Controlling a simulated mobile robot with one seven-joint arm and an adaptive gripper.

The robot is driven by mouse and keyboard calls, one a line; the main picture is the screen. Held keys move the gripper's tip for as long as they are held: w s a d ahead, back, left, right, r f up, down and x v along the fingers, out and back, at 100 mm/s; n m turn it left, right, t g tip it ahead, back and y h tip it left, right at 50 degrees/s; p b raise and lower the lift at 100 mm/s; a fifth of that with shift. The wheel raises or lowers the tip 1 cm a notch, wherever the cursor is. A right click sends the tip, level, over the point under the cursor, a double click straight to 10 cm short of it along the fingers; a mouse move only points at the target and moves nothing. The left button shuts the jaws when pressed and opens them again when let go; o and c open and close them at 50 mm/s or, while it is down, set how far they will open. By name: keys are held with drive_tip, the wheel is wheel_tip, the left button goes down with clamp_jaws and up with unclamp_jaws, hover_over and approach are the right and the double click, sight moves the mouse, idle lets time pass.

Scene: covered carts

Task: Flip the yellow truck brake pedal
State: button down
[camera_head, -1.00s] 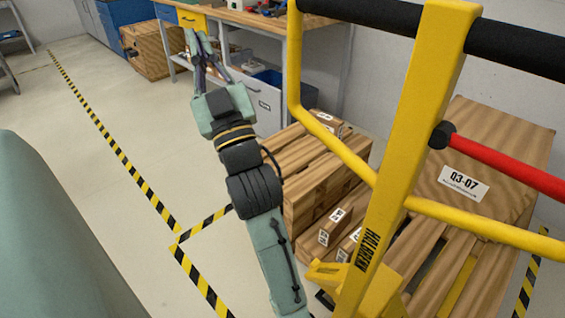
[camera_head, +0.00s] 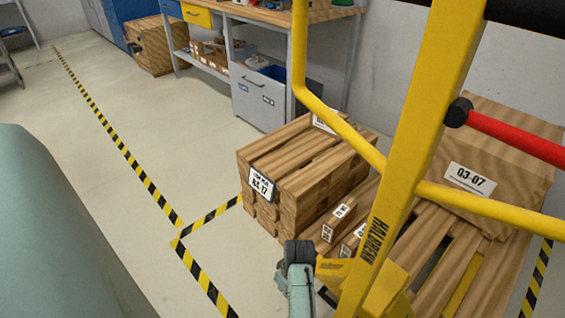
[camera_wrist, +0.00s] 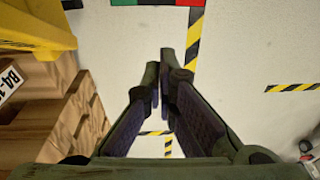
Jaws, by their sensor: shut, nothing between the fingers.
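The yellow truck (camera_head: 405,160) stands at right in the head view, with its upright post and tube handle. A yellow piece (camera_head: 334,270) juts left from the foot of the post; it may be the brake pedal, but I cannot be sure. My arm (camera_head: 300,275) is just left of it, and its end is out of sight in the head view. In the wrist view my gripper (camera_wrist: 178,62) is shut and empty, its fingers pointing over the pale floor. A yellow part (camera_wrist: 35,28) shows at upper left there, apart from the fingers; I cannot tell which part it is.
A wooden crate stack (camera_head: 300,165) with a label stands left of the truck, and a box marked Q3-07 (camera_head: 490,170) sits on the right. A red bar (camera_head: 515,138) crosses at right. Striped tape (camera_head: 120,145) marks the open floor at left. A workbench (camera_head: 270,15) is behind.

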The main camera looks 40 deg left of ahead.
drive_tip(key=s+d+f+g+h, duration=0.1)
drive_tip(key=s+d+f, duration=0.2)
drive_tip(key=d, duration=0.1)
drive_tip(key=shift+s+d+f+g, duration=0.15)
drive_tip(key=shift+s+f+g, duration=0.05)
drive_tip(key=shift+s+g, duration=0.1)
drive_tip(key=f, duration=0.4)
drive_tip(key=s+f, duration=0.1)
drive_tip(key=f, duration=0.4)
drive_tip(key=s+f, duration=0.1)
drive_tip(key=f, duration=0.3)
drive_tip(key=shift+s+f, duration=0.15)
drive_tip(key=shift+f, duration=0.2)
